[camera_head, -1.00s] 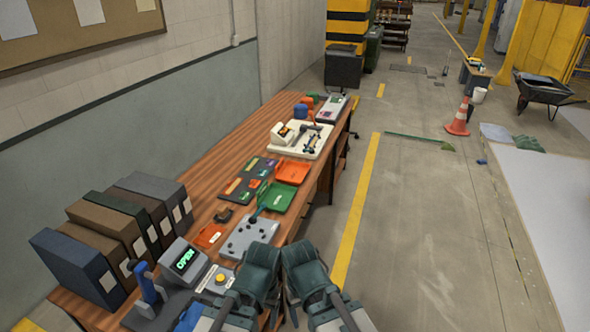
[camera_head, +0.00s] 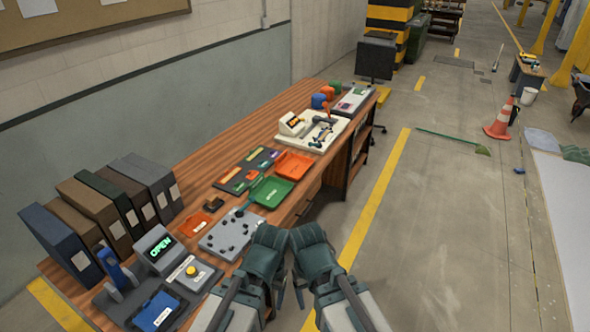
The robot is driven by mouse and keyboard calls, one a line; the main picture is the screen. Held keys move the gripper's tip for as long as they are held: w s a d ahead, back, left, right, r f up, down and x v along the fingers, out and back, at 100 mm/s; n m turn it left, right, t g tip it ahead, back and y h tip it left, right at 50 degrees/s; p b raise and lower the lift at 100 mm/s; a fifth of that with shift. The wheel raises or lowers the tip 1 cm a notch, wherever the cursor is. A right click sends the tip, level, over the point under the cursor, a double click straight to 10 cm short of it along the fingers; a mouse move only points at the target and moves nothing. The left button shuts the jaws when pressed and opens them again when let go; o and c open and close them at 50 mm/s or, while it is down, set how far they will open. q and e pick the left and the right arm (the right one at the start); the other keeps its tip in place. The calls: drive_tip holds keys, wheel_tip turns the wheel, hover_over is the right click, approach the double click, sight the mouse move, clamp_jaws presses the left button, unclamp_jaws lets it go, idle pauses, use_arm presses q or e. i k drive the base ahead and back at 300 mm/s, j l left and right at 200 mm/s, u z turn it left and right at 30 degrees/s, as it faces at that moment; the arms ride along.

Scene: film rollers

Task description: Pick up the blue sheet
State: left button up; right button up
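A flat blue piece (camera_head: 156,311) with a small white label lies in a dark tray at the near left end of the wooden table; it looks like the blue sheet. My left gripper (camera_head: 281,300) is at the table's front edge, to the right of the blue piece and apart from it. My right gripper (camera_head: 299,296) is beside the left one, over the floor side. Both point downward, and their fingers are small and partly hidden by the wrists, so I cannot tell their opening. I see nothing held in either.
The table (camera_head: 262,138) carries binders (camera_head: 95,205), an "OPEN" display (camera_head: 160,250), a grey plate with knobs (camera_head: 218,240), a green tray (camera_head: 272,192) and an orange tray (camera_head: 294,165).

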sight(155, 312)
drive_tip(key=i+j+u, duration=0.1)
drive_tip(key=u, duration=0.35)
drive_tip(key=i+j+u, duration=0.15)
drive_tip(key=u, duration=0.25)
